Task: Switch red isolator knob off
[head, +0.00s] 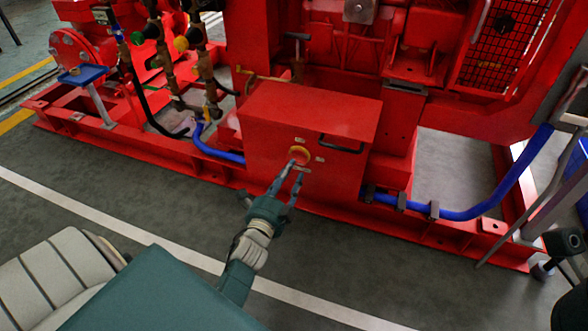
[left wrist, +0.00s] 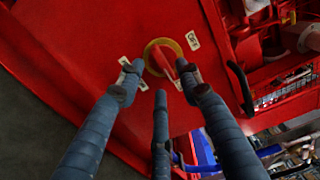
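The red isolator knob (head: 299,155) sits on a yellow round plate on the front of a red box (head: 265,117). In the left wrist view the knob (left wrist: 163,59) has a red bar handle slanting down to the right, with small white labels around its plate. My left gripper (head: 286,183) is just in front of and below the knob, its fingers spread. In the wrist view its three fingers (left wrist: 161,78) are apart, with one tip at the left of the knob and another by the handle's lower right end. Contact cannot be told. My right gripper is not in view.
A dark handle (head: 341,145) sticks out from the box to the right of the knob. Blue hoses (head: 470,213) run along the red base frame. A small blue tray (head: 83,75) stands at the left. The grey floor (head: 100,180) in front is clear.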

